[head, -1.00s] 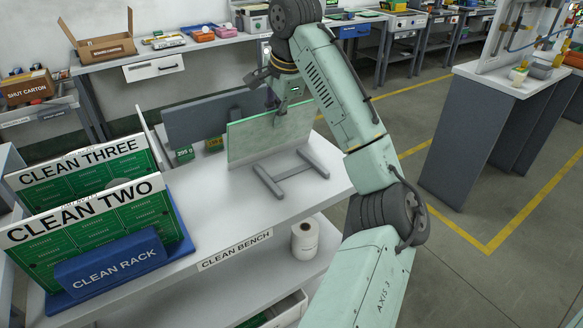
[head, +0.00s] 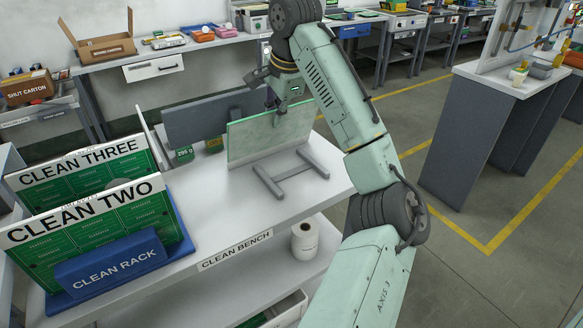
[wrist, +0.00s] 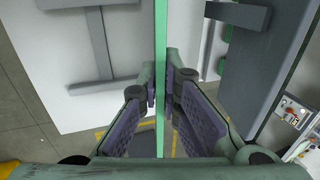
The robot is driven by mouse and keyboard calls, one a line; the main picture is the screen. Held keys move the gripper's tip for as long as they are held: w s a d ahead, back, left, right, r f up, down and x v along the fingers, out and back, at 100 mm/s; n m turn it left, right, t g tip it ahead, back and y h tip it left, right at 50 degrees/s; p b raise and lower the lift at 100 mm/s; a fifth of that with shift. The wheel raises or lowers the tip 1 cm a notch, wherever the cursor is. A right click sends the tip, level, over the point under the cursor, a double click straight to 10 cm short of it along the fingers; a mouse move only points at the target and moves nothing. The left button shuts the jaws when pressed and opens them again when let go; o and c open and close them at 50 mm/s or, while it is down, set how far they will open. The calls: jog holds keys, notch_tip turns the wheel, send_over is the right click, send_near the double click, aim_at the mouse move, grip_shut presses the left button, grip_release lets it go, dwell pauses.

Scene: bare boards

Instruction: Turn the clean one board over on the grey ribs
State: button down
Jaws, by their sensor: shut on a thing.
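My gripper (head: 277,112) is shut on a thin board (head: 268,137) at its top edge. The board stands upright, with a plain pale green face towards the head camera and no label showing. In the wrist view the board (wrist: 161,45) is an edge-on green strip between the two fingers (wrist: 162,88). The grey ribs (head: 292,172), two bars joined by a crosspiece, lie flat on the bench in front of the board and are empty. They also show left of the board in the wrist view (wrist: 98,45). I cannot tell whether the board's lower edge touches the bench.
A dark grey panel (head: 205,115) stands close behind the board. The blue clean rack (head: 120,262) at left holds boards marked CLEAN TWO (head: 95,225) and CLEAN THREE (head: 85,172). The white bench top (head: 215,210) is clear between rack and ribs. A paper roll (head: 305,240) stands on the shelf below.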

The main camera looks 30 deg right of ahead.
jog(key=shift+r+p, duration=0.3)
jog(key=shift+r, duration=1.7)
jog(key=s+r, duration=0.4)
jog(key=s, duration=0.2)
jog(key=shift+d, duration=0.2)
jog(key=shift+w+f, duration=0.1)
